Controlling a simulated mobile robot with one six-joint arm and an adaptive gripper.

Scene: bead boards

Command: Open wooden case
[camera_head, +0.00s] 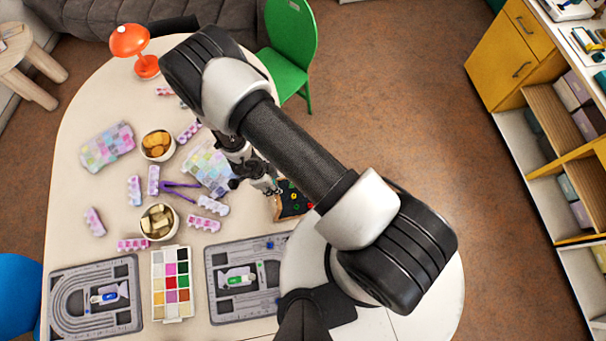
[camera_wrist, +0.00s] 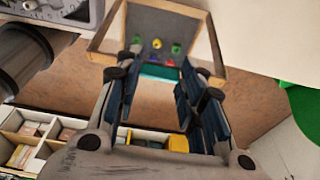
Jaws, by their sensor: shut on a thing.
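The wooden case (camera_head: 291,211) lies on the table, partly behind my arm, with a dark inside and small coloured pieces. In the wrist view, the case (camera_wrist: 207,45) has light wooden walls, a grey inside and several red, green, yellow and blue pieces. My gripper (camera_head: 268,187) is at the left side of the case. In the wrist view, the gripper (camera_wrist: 158,75) has its fingers at the near edge of the case, with a teal strip between the fingertips. It is shut on the case, but which part it grips is unclear.
Two grey bead boards (camera_head: 214,291) (camera_head: 60,279) and a colour tray (camera_head: 157,287) lie at the front. Bowls (camera_head: 145,157) (camera_head: 146,225), purple bead strips and plastic bags are on the left. An orange lamp (camera_head: 131,42) stands at the back, near a green chair (camera_head: 292,40).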

